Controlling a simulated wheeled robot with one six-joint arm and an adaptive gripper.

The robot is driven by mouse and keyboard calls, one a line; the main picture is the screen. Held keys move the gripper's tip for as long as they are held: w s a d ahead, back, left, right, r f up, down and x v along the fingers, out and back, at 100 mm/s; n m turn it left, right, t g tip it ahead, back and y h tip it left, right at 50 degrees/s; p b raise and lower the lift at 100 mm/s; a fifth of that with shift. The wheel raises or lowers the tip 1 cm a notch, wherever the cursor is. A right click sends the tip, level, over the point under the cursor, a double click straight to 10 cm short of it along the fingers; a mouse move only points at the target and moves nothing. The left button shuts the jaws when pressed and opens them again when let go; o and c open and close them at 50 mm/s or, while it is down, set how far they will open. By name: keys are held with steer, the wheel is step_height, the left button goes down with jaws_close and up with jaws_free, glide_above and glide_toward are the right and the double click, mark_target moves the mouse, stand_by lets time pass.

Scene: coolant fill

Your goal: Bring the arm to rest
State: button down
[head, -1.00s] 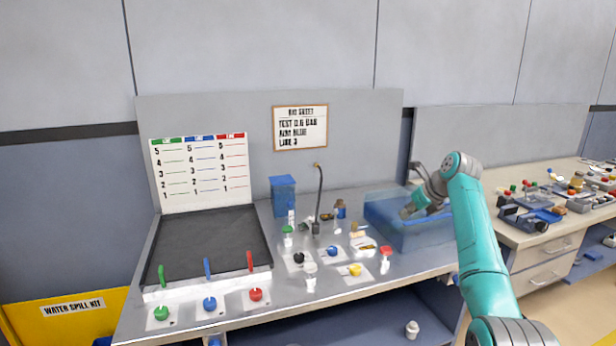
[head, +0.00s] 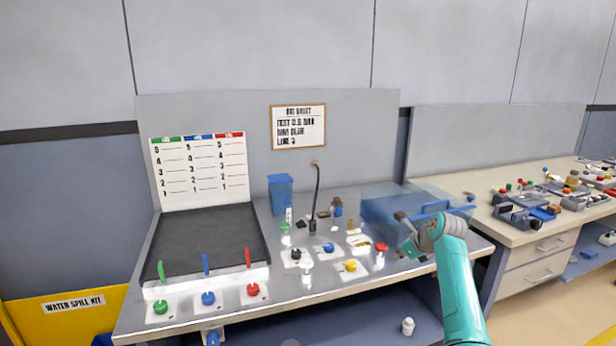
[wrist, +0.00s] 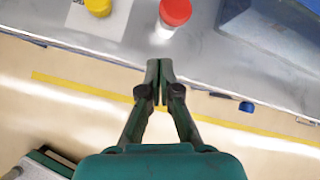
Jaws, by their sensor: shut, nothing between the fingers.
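My gripper (wrist: 158,85) points down in the wrist view, with its two fingers together and nothing between them. The fingertips show over the front edge of the bench, with the floor below. In the head view my gripper (head: 408,238) is at the right front of the bench, beside the clear blue tank (head: 385,210), and its tips are small and hard to make out. The teal arm rises from the lower right. A red-capped white post (head: 380,250) stands just left of the gripper. It also shows above the fingertips in the wrist view (wrist: 175,12).
The steel bench (head: 330,283) carries black, blue and yellow knobs, a blue container (head: 280,194) and a black hose (head: 316,190). Green, blue and red levers stand at the left. A second bench (head: 460,190) with parts is at the right. The floor in front looks open.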

steer(key=s+a+f+n+t, duration=0.15)
steer(key=s+f, duration=0.25)
steer(key=f, duration=0.4)
steer(key=s+a+f+n+h, duration=0.1)
steer(key=s+f+n, duration=0.1)
steer(key=s+f, duration=0.4)
steer(key=s+a+f+n, duration=0.1)
steer(key=s+f+n, duration=0.15)
steer(key=f, duration=0.65)
steer(key=s+a+f+n+t+h, duration=0.1)
steer(key=s+a+f+n, duration=0.15)
steer(key=s+f, duration=0.65)
steer(key=s+a+f+n+t+h, duration=0.15)
steer(key=s+n, duration=0.25)
steer(key=s, duration=1.1)
steer(key=s+r+n+t, duration=0.1)
steer(key=s+r+n, duration=0.25)
steer(key=s, duration=0.85)
steer(key=s+r+n, duration=0.2)
steer(key=s+n, duration=0.2)
steer(key=s, duration=0.8)
steer(key=s+a+r+n+t, duration=0.1)
steer(key=s+r+n, duration=0.7)
steer(key=s+r, duration=0.8)
step_height(320, 180, up, 2)
steer(key=shift+a+r+t, duration=0.15)
steer(key=shift+a+t, duration=0.15)
steer(key=shift+t, duration=0.3)
